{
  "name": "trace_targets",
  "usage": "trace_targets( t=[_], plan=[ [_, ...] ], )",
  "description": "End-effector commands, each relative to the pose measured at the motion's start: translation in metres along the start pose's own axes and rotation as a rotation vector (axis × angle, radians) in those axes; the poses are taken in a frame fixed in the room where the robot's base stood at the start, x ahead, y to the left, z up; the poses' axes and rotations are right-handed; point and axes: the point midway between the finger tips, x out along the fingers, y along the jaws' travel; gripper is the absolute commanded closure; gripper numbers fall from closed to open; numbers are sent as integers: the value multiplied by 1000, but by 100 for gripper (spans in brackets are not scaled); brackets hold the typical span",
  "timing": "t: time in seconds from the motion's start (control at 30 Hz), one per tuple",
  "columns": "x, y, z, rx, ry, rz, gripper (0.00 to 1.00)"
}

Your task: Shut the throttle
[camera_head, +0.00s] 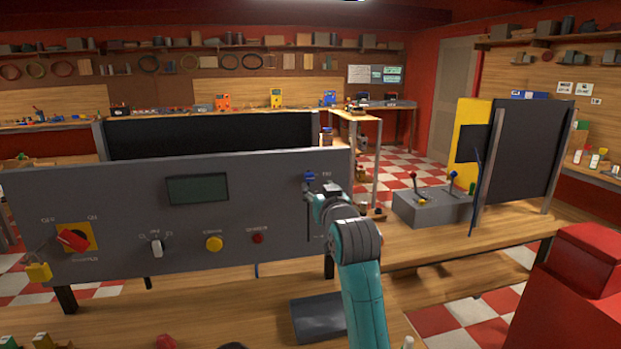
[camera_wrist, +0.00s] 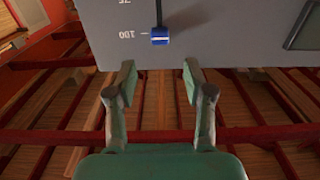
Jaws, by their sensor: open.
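A blue slider knob (camera_head: 309,176), which looks like the throttle, sits at the top end of a dark vertical slot on the grey panel (camera_head: 120,215). In the wrist view, the knob (camera_wrist: 160,36) is beside the 100 mark, with the slot running up the picture past 75. My gripper (camera_wrist: 158,78) is open and empty. Its two fingers stand on either side of the knob's line but short of it, apart from the knob. In the head view, my gripper (camera_head: 316,192) is near the panel's right end and hides part of the slot.
The panel also carries a display (camera_head: 197,189), a red switch (camera_head: 73,239) with a yellow padlock (camera_head: 38,271), a selector (camera_head: 156,246) and a yellow button (camera_head: 213,243). A grey box (camera_head: 430,207) with red- and blue-topped levers stands right on the bench. A red cabinet (camera_head: 585,270) is front right.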

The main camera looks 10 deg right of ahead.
Motion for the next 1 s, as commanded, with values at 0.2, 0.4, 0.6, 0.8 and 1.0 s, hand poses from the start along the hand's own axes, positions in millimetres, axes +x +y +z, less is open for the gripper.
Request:
trace_targets(
  t=[0.2,0.4,0.6,0.8,1.0],
  plan=[
    [41,0,0,0,-1,0,48],
    [70,0,-1,0,0,0,48],
    [84,0,-1,0,1,0,48],
    [87,0,0,0,1,0,48],
    [86,0,0,0,1,0,63]
  ],
)
